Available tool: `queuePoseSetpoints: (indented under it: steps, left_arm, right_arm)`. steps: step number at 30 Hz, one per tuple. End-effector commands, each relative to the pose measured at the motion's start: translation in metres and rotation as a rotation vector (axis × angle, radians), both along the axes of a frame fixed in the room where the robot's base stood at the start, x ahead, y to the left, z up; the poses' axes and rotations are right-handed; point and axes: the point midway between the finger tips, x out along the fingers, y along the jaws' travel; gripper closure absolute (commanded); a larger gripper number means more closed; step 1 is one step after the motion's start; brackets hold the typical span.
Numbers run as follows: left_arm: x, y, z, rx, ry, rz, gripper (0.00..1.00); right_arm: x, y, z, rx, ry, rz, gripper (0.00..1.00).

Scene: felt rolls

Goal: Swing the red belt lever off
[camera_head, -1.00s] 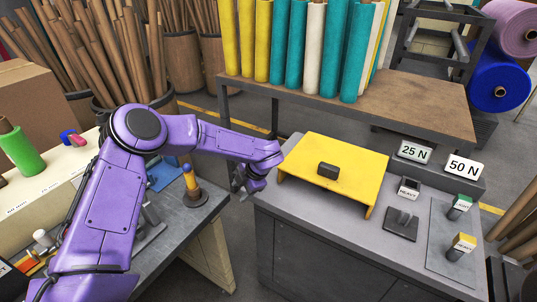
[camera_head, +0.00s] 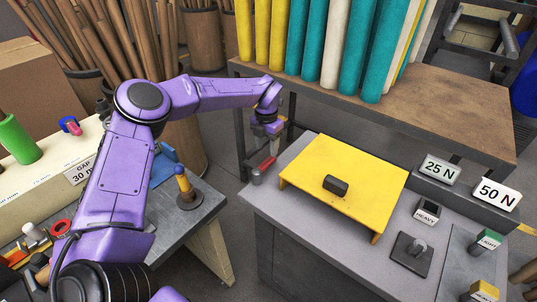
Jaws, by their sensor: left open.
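The red lever (camera_head: 266,164) shows at the left edge of the grey cabinet (camera_head: 300,230), beside the yellow stand. A grey cylindrical piece (camera_head: 257,178) is at its lower end. My left gripper (camera_head: 272,146) is open, pointing down just above the upper end of the red lever. The fingers are small and partly hidden by the wrist, so I cannot tell whether they touch the lever. My right gripper is out of view.
A yellow stand (camera_head: 345,170) with a dark block on top (camera_head: 336,186) covers much of the cabinet. Behind is a brown table (camera_head: 440,105) with upright felt rolls (camera_head: 330,45).

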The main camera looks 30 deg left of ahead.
Motion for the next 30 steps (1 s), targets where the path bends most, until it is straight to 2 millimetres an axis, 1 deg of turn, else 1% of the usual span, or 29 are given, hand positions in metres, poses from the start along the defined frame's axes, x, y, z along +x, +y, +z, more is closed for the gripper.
queuePoseSetpoints:
  steps: [1, 3, 6, 9, 12, 18, 19, 20, 21, 23, 24, 30]
  left_arm:
    - [0.000, -0.002, -0.008, 0.000, 0.005, -0.003, 0.47]
    - [0.000, -0.002, -0.024, 0.002, 0.005, -0.005, 0.47]
    - [0.001, -0.002, -0.042, 0.002, 0.003, -0.003, 0.47]
    - [0.000, -0.001, -0.054, 0.002, 0.001, -0.001, 0.47]
    - [0.000, 0.000, -0.060, 0.002, 0.000, 0.000, 0.47]
    - [0.000, 0.000, -0.061, 0.002, -0.001, 0.000, 0.47]
    - [0.000, 0.000, -0.061, 0.002, -0.001, 0.000, 0.50]
    - [0.000, 0.000, -0.061, 0.002, -0.001, 0.000, 0.60]
    - [0.000, 0.001, -0.061, 0.002, -0.001, 0.000, 0.73]
    - [0.000, 0.001, -0.061, 0.002, 0.000, 0.001, 0.92]
    - [0.000, 0.001, -0.061, 0.002, 0.000, 0.001, 1.00]
    - [0.000, 0.000, -0.062, 0.002, -0.001, 0.004, 1.00]
  right_arm:
    - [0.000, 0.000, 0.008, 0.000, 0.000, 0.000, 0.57]
    - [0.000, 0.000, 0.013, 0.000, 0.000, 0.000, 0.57]
    - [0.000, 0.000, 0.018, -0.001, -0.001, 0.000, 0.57]
    - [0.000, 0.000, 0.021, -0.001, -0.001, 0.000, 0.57]
    - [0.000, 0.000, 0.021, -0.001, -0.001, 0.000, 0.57]
    - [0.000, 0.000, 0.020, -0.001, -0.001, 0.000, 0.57]
    - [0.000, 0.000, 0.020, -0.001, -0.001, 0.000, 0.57]
    - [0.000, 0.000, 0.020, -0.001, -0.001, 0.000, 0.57]
    - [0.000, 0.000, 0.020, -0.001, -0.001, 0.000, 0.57]
    - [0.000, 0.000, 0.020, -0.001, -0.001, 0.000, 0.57]
    - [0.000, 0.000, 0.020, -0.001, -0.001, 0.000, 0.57]
    - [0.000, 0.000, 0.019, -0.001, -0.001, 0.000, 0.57]
